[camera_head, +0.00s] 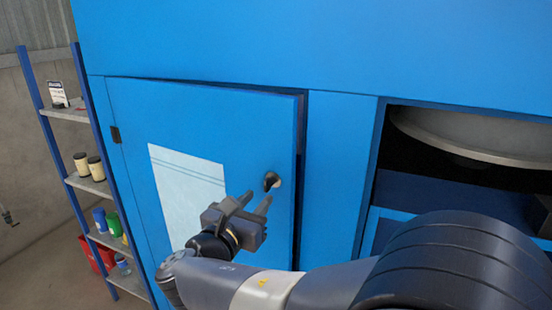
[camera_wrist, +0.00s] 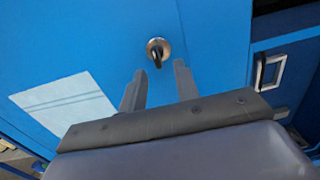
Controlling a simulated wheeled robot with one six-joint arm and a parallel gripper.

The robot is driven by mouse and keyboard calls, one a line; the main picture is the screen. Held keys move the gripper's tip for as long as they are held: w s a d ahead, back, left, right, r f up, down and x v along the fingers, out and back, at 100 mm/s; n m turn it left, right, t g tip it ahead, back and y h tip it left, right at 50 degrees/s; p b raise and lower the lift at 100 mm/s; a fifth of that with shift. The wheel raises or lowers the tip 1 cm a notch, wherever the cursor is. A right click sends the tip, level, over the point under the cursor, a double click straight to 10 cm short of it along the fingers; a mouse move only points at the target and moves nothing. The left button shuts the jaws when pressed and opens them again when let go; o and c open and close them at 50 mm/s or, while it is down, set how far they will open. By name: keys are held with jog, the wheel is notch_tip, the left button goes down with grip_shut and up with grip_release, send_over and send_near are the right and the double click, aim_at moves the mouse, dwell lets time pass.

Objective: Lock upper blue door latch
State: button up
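The upper blue door (camera_head: 215,125) stands slightly ajar, with a dark gap along its right and top edges. Its latch (camera_head: 271,181) is a small dark knob on a round metal base near the door's right edge. In the wrist view the latch (camera_wrist: 157,50) is a dark handle pointing down from its metal disc. My gripper (camera_head: 256,201) is just below the latch with its fingers pointing up toward it. In the wrist view my gripper (camera_wrist: 159,78) is open and empty, the latch lying just beyond the gap between the fingertips. It appears apart from the latch.
A white sheet (camera_head: 188,185) is on the door left of the latch. A shelf rack (camera_head: 90,183) with cans and bottles stands at the left. An open bay (camera_head: 455,185) is at the right. Another metal handle (camera_wrist: 270,72) shows at the right in the wrist view.

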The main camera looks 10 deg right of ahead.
aim_at(271, 183)
jog(key=p+x, duration=0.1)
jog(key=x, duration=0.9)
jog(key=shift+w+d+r+p, duration=0.2)
jog(key=shift+w+p, duration=0.1)
jog(key=shift+p, duration=0.1)
jog(key=shift+c, duration=0.2)
grip_shut()
